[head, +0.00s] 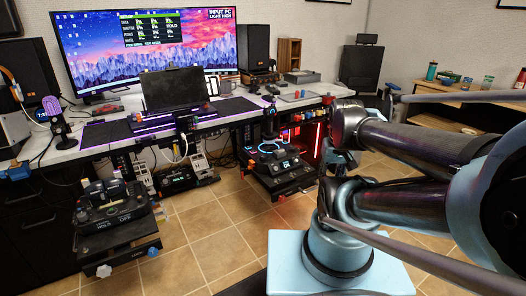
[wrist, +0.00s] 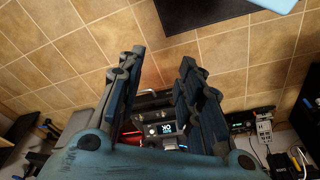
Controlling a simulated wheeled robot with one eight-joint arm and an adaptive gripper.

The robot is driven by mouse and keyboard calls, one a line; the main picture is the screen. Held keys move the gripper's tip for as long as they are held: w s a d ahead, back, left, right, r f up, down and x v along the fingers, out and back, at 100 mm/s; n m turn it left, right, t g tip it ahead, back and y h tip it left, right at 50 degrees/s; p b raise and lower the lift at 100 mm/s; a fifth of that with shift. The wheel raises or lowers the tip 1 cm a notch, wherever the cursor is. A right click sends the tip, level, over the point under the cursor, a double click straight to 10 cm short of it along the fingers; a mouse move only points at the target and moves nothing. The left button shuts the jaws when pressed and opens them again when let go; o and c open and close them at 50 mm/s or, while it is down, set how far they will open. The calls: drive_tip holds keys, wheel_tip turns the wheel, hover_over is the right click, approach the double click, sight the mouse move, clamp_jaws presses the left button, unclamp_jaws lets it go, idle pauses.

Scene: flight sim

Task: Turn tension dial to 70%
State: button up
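No dial can be read as the tension dial. A second control unit (head: 275,165) at the centre has a stick and a glowing blue ring. In the wrist view, my gripper (wrist: 160,62) is open and empty, its two fingers well apart. A unit with a small lit display (wrist: 161,128) shows between the fingers, farther off. No contact shows.
A desk (head: 215,108) carries a wide monitor (head: 90,50), a laptop (head: 174,92) and speakers. A wooden side table (head: 465,95) with bottles stands at right. Tiled floor (head: 205,235) is clear between the two units. My arm hides part of the right side.

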drive_tip(key=shift+w+d, duration=0.15)
drive_tip(key=shift+w, duration=0.4)
drive_tip(key=o, duration=0.3)
drive_tip(key=w+a+r+n+g, duration=0.1)
drive_tip(key=w+a+r+n, duration=0.4)
drive_tip(key=w, duration=0.4)
drive_tip(key=w+a+r+n, duration=0.2)
drive_tip(key=w+r+n, duration=0.35)
drive_tip(key=w, duration=0.45)
drive_tip(key=n+g, duration=0.1)
drive_tip(key=n, duration=1.2)
hover_over(264, 156)
wheel_tip(264, 156, down, 9)
wheel_tip(264, 156, down, 17)
drive_tip(key=shift+a+r, duration=0.1)
drive_tip(key=shift+c, duration=0.3)
